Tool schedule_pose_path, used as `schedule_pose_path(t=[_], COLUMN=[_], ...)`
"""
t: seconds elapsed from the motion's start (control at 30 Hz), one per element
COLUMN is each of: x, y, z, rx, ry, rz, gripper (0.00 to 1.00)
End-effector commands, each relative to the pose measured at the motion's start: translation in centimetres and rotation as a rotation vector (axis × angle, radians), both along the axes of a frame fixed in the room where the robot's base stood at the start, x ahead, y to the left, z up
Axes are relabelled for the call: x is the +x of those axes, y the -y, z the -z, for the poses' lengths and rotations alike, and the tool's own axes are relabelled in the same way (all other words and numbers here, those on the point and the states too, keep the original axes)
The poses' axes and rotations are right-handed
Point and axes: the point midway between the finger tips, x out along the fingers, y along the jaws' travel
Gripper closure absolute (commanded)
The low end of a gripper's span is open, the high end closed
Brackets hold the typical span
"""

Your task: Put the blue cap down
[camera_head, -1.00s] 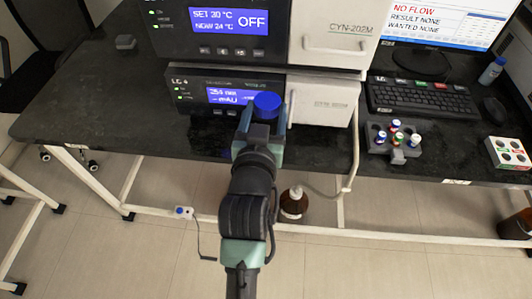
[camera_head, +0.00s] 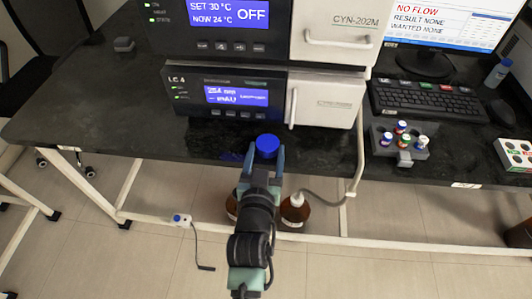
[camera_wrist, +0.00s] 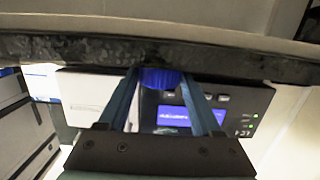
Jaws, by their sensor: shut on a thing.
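The blue cap (camera_head: 267,143) is held between the fingertips of my gripper (camera_head: 264,158), near the front edge of the black bench in the head view. In the wrist view the blue cap (camera_wrist: 162,78) sits between the two blue fingers of my gripper (camera_wrist: 163,88), with the dark bench edge close by it. My gripper is shut on the cap. The head view does not make clear how high the cap is above the bench top.
Stacked instruments (camera_head: 265,100) stand behind my gripper. A grey rack with several vials (camera_head: 402,142) is to the right, by the keyboard (camera_head: 428,100). Brown bottles (camera_head: 295,210) stand below the bench edge.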

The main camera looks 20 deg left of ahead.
Motion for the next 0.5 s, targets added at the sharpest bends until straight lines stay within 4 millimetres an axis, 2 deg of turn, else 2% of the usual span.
schedule_pose_path(t=[0.17,0.2,0.33,0.5], x=[0.02,0.02,0.02,0.02], y=[0.02,0.02,0.01,0.0], z=[0.4,0.25,0.22,0.22], rx=[0.0,0.0,0.0,0.0], ry=[0.0,0.0,0.0,0.0], rz=[0.0,0.0,0.0,0.0], gripper=[0.85,0.29,0.05,0.04])
